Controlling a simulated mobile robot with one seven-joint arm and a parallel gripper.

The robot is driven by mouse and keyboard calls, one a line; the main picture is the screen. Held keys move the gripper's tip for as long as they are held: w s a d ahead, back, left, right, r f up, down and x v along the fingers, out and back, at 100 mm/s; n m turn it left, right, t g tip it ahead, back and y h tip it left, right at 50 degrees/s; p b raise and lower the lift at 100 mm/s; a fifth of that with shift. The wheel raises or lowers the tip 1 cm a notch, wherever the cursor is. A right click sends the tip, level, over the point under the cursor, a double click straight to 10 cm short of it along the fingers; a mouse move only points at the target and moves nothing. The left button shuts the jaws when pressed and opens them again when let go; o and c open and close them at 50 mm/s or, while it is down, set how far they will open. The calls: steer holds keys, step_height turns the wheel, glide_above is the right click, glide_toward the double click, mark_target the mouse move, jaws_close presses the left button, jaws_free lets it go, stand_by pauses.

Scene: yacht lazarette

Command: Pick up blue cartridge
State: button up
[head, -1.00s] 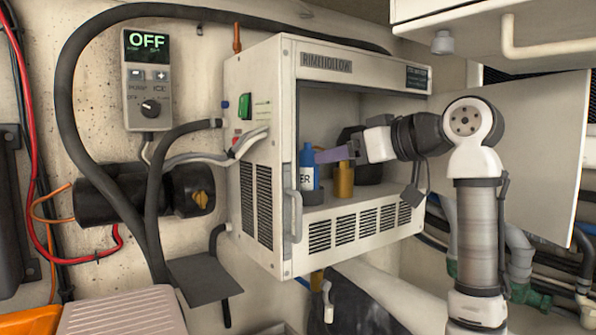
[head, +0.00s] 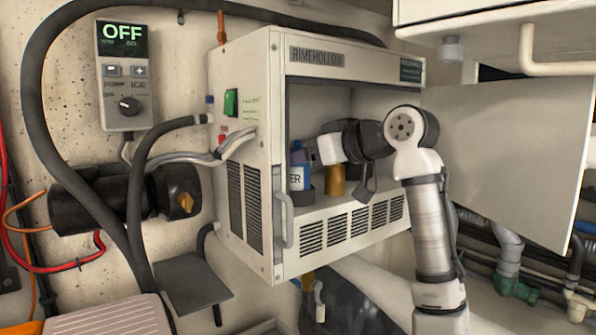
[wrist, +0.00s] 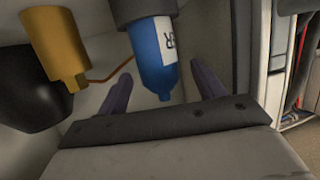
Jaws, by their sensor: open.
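The blue cartridge (head: 297,176), with a pale label, stands upright in a dark holder on the floor of the open white cabinet. It also shows in the wrist view (wrist: 152,62), where it appears inverted, narrow end toward the gripper. My gripper (wrist: 162,74) is open, with one purple finger on each side of the cartridge's narrow end. There are gaps on both sides, and no contact shows. In the head view my white gripper body (head: 331,149) is inside the cabinet, right of the cartridge's top; the fingers can hardly be made out.
A brass-coloured cylinder (head: 335,182) stands just right of the cartridge, with a thin copper tube in the wrist view. A black rounded object (wrist: 25,90) is beyond it. The cabinet's left wall (head: 266,150) and top panel (head: 350,65) enclose the space; its door (head: 510,150) hangs open right.

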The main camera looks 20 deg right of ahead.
steer(key=x, duration=0.1)
steer(key=p+x, duration=0.1)
steer(key=x, duration=0.1)
steer(key=shift+w+a+r, duration=0.2)
steer(key=shift+w+r, duration=0.05)
steer(key=shift+w, duration=0.05)
steer(key=shift+w+a+f, duration=0.1)
steer(key=shift+w+f, duration=0.05)
steer(key=shift+w, duration=0.05)
steer(key=c, duration=1.1)
